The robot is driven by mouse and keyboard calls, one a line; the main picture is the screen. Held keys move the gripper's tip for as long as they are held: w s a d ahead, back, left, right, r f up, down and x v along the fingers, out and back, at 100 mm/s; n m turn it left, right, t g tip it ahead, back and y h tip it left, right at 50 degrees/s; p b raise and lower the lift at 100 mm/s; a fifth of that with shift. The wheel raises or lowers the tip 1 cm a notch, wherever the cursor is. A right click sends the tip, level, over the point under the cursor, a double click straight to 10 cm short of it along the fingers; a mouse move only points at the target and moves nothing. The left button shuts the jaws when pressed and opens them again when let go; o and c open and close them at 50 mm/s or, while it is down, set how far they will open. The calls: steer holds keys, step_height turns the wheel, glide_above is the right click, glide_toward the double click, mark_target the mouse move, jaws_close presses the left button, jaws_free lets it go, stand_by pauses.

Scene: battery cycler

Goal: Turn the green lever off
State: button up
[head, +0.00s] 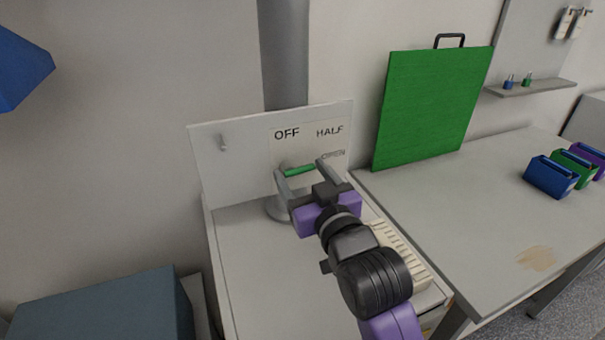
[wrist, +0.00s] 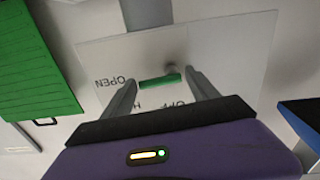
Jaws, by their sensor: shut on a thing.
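The green lever (head: 300,170) lies nearly level in front of a white panel (head: 235,165) marked OFF, HALF and OPEN. Its right end points toward the OPEN label (head: 333,154); the OFF label (head: 287,133) is above it. My gripper (head: 299,168) is at the lever, one finger at each end, shut on it. In the wrist view the lever (wrist: 159,82) shows between the two fingers of my gripper (wrist: 160,77). My gripper hides part of the lever's mount.
A green board (head: 435,105) with a black handle leans on the wall to the right. Blue (head: 552,177), green and purple bins stand on the right table (head: 470,210). A dark blue-grey box (head: 105,310) is at lower left. The white surface (head: 270,270) left of my arm is clear.

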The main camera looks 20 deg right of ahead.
steer(key=n+p, duration=0.1)
steer(key=n, duration=0.2)
steer(key=shift+r+n+p, duration=0.35)
steer(key=shift+r+n, duration=0.05)
steer(key=n, duration=0.1)
steer(key=n+p, duration=0.1)
steer(key=n, duration=0.2)
steer(key=shift+a+r+n+p, duration=0.3)
steer(key=shift+p, duration=0.05)
steer(key=n+p, duration=0.1)
steer(key=n, duration=0.1)
steer(key=n+p, duration=0.1)
steer(key=n, duration=0.2)
steer(key=shift+a+r, duration=0.2)
steer(key=shift+a, duration=0.2)
steer(key=shift+a+n+p, duration=0.15)
steer(key=shift+n+p, duration=0.15)
steer(key=shift+n, duration=0.65)
steer(key=shift+a+n+p, duration=0.1)
steer(key=shift+n+p, duration=0.2)
steer(key=shift+n, duration=0.65)
steer(key=o, duration=1.4)
steer(key=shift+c, duration=0.2)
steer(key=shift+s, duration=0.1)
steer(key=s+b, duration=0.1)
steer(key=s, duration=0.6)
steer(key=shift+s+b, duration=0.3)
